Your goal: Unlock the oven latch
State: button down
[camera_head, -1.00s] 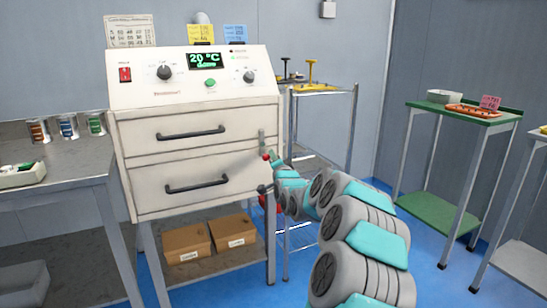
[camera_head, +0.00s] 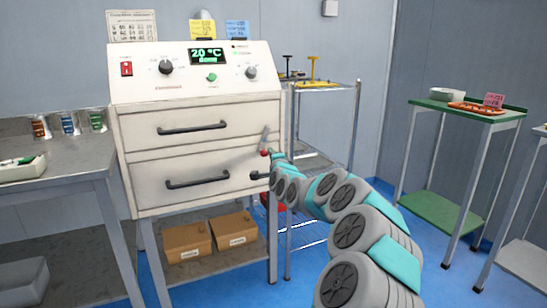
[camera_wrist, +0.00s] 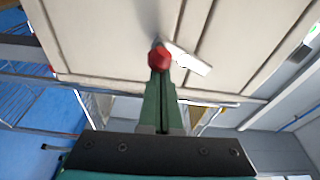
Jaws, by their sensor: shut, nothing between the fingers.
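The oven (camera_head: 195,120) is a cream cabinet with two drawer-like fronts, each with a dark bar handle. Its latch is a pale metal lever (camera_head: 266,136) at the right edge, tilted, with a red knob (camera_head: 264,153) at its lower end. In the wrist view the lever (camera_wrist: 190,61) slants away from the red knob (camera_wrist: 158,58). My gripper (camera_wrist: 159,76) is shut and empty, its green fingertips right at the knob, overlapping its lower edge; whether they touch is unclear. In the head view my gripper (camera_head: 274,156) is small beside the knob, partly hidden by my wrist.
The oven's display (camera_head: 206,56) reads 20 °C. A wire rack (camera_head: 325,86) with yellow-topped items stands close behind my arm on the right. A green-topped table (camera_head: 468,112) is farther right. A grey bench (camera_head: 60,160) is at left. Cardboard boxes (camera_head: 187,241) lie below.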

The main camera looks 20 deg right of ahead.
aim_at(260, 147)
jog(key=m, duration=0.2)
jog(key=a+m+b, duration=0.1)
jog(key=m, duration=0.1)
jog(key=shift+a+r+g, duration=0.15)
jog(key=shift+a+g, duration=0.05)
jog(key=shift+g, duration=0.2)
jog(key=shift+a+b, duration=0.2)
jog(key=shift+b, duration=0.15)
jog(key=shift+a+r, duration=0.1)
jog(key=shift+a, duration=0.15)
jog(key=shift+a+r+b, duration=0.4)
jog(key=shift+a+r, duration=0.05)
dwell(0.4)
